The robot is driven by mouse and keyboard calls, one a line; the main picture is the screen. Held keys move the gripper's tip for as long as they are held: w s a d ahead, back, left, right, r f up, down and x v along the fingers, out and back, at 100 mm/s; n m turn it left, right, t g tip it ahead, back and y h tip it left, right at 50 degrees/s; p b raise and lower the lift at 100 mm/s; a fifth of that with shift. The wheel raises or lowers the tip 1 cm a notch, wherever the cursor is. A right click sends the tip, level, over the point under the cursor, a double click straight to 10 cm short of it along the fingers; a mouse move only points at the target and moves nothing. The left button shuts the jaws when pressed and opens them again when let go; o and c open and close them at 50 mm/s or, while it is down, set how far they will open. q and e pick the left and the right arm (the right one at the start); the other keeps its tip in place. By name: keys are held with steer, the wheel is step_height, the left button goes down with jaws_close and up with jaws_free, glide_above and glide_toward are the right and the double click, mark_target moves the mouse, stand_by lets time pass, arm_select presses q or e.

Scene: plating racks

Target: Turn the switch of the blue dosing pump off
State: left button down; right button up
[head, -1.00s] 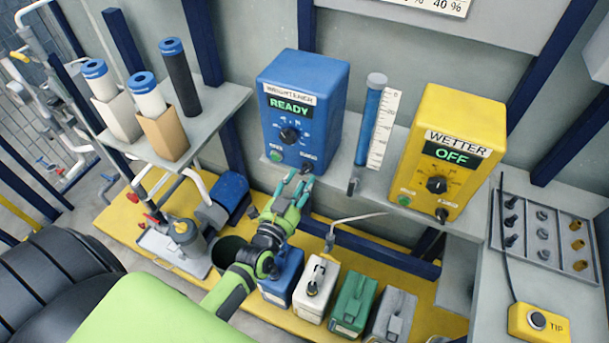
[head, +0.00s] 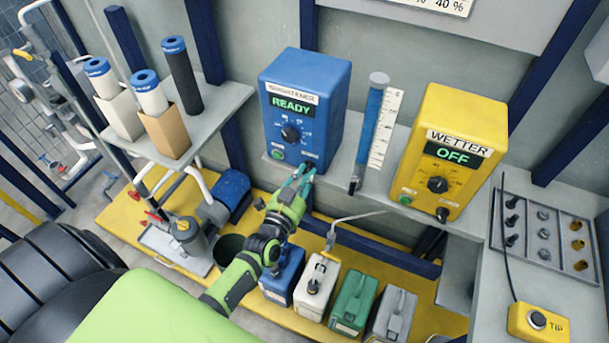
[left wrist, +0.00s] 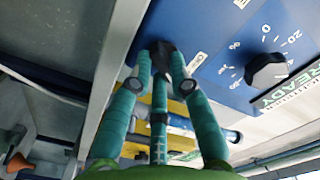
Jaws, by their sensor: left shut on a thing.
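The blue dosing pump (head: 330,85) stands on the grey shelf and its display reads READY. A black dial (head: 290,133) is on its front, with a green button at the lower left. Its small black switch sits at the lower right of the front and is mostly hidden by my fingers in the head view. My left gripper (head: 303,174) has its teal fingers at this switch. In the left wrist view the fingers (left wrist: 158,82) are closed around the dark switch (left wrist: 160,52). The dial (left wrist: 266,70) also shows there. My right gripper is not in view.
A yellow pump (head: 455,115), reading OFF, stands to the right, beyond a blue measuring tube (head: 368,128). Several canisters (head: 352,300) stand below on the yellow platform (head: 120,222). Filter cartridges (head: 150,95) stand on the left shelf.

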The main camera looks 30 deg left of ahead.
arm_select(q)
steer(key=n, duration=0.6)
steer(key=n+p, duration=0.1)
steer(key=n, duration=0.3)
steer(key=shift+r, duration=0.25)
steer(key=shift+n, duration=1.9)
steer(key=shift+r, duration=0.1)
steer(key=c, duration=1.1)
jaws_free()
steer(key=shift+c, duration=0.2)
